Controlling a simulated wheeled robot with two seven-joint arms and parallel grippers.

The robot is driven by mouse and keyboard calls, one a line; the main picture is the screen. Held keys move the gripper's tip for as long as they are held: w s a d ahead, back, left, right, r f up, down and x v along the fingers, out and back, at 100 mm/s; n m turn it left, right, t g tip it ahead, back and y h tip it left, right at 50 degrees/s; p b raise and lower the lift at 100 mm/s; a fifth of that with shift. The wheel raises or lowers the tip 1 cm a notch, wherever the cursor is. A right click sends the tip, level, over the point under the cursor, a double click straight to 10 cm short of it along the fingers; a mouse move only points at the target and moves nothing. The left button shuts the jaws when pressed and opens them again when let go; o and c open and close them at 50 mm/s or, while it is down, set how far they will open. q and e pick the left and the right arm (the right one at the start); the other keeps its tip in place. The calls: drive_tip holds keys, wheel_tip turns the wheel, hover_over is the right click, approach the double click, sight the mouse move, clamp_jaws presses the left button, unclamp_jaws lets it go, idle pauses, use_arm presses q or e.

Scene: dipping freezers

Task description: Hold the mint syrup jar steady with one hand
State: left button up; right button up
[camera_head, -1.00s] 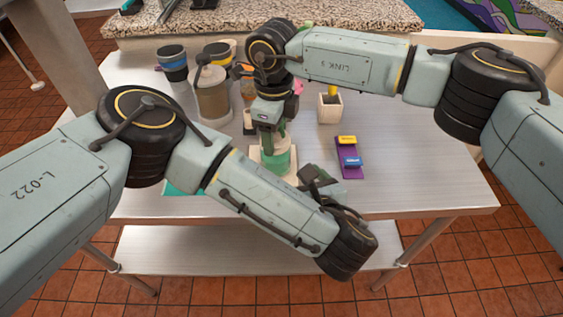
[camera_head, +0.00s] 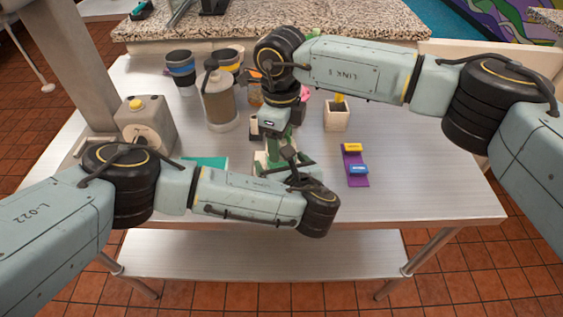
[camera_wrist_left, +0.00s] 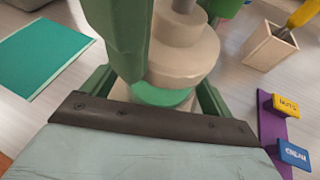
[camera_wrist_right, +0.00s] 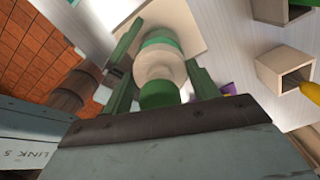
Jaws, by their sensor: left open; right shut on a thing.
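The mint syrup jar, pale beige with a green band, stands upright on a pale base; it shows in the left wrist view (camera_wrist_left: 163,96) and the right wrist view (camera_wrist_right: 160,65). In the head view my arms hide most of it. My right gripper (camera_wrist_right: 162,60) comes down from above and is shut on the jar's upper part, a finger on each side. My left gripper (camera_wrist_left: 157,92) is open low at the jar's front, with its green fingers on either side of it. Whether the left fingers touch the jar is unclear.
A grey box with a yellow button (camera_head: 148,122), a teal mat (camera_head: 208,163) and a tall canister (camera_head: 219,104) stand left. A pale pot (camera_head: 337,117) and a purple stand with yellow and blue tags (camera_head: 355,168) are right. Cups (camera_head: 181,70) stand behind.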

use_arm(q)
drive_tip(key=shift+w, duration=0.1)
drive_tip(key=c, duration=1.4)
drive_tip(key=shift+c, duration=0.2)
idle(0.8)
